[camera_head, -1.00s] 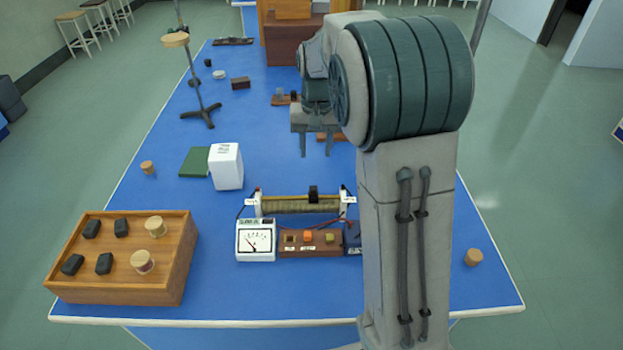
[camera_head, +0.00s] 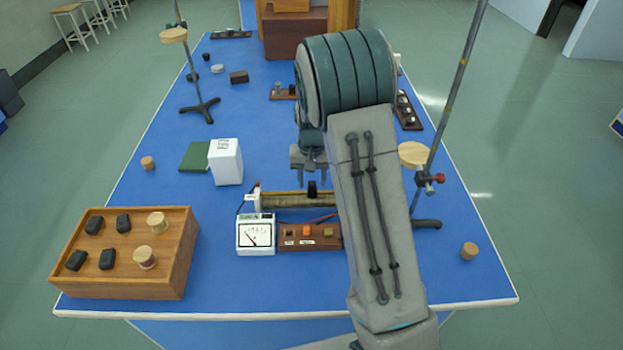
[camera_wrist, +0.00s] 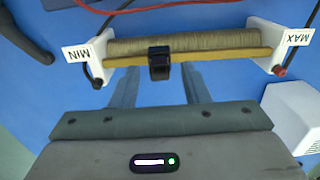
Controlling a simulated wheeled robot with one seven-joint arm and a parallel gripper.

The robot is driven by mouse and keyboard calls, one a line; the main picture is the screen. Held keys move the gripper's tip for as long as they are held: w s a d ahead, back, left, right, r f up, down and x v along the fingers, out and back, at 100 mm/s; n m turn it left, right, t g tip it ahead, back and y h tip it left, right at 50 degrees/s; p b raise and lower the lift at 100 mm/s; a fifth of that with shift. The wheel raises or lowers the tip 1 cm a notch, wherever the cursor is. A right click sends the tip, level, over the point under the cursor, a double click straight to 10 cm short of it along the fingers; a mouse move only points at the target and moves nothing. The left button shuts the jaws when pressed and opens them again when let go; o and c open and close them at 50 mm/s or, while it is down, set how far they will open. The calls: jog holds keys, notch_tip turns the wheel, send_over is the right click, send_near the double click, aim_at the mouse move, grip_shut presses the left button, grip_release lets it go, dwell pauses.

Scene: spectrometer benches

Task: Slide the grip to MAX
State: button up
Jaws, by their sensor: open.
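The sliding rheostat (camera_head: 283,200) lies across the blue bench, with a wire-wound tube and white end blocks. Its black grip (camera_head: 312,189) sits on the rod; in the wrist view the grip (camera_wrist: 159,63) is a little left of the rod's middle. There the MIN label (camera_wrist: 77,54) is at the left end and the MAX label (camera_wrist: 297,38) at the right end. My gripper (camera_head: 311,178) is open and empty, just behind the rheostat. In the wrist view its fingers (camera_wrist: 160,80) point toward the rod, one to each side of the grip, apart from it. My arm hides the rheostat's right end in the head view.
A white meter (camera_head: 255,235) and a brown terminal box (camera_head: 308,237) stand in front of the rheostat. A white box (camera_head: 226,162) stands behind left. A wooden tray (camera_head: 120,280) is at front left. A stand with a rod (camera_head: 452,100) is right of my arm.

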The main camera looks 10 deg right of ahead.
jog(key=shift+f, duration=0.45)
grip_shut()
jog(key=a, duration=0.4)
jog(key=w+a, duration=0.1)
jog(key=a, duration=0.3)
jog(key=w+a, duration=0.1)
jog(key=a, duration=0.3)
jog(key=shift+w, duration=0.2)
jog(key=shift+a+r, duration=0.1)
jog(key=shift+a, duration=0.15)
grip_release()
jog(key=shift+a, duration=0.25)
jog(key=shift+w+d, duration=0.1)
jog(key=shift+d, duration=0.1)
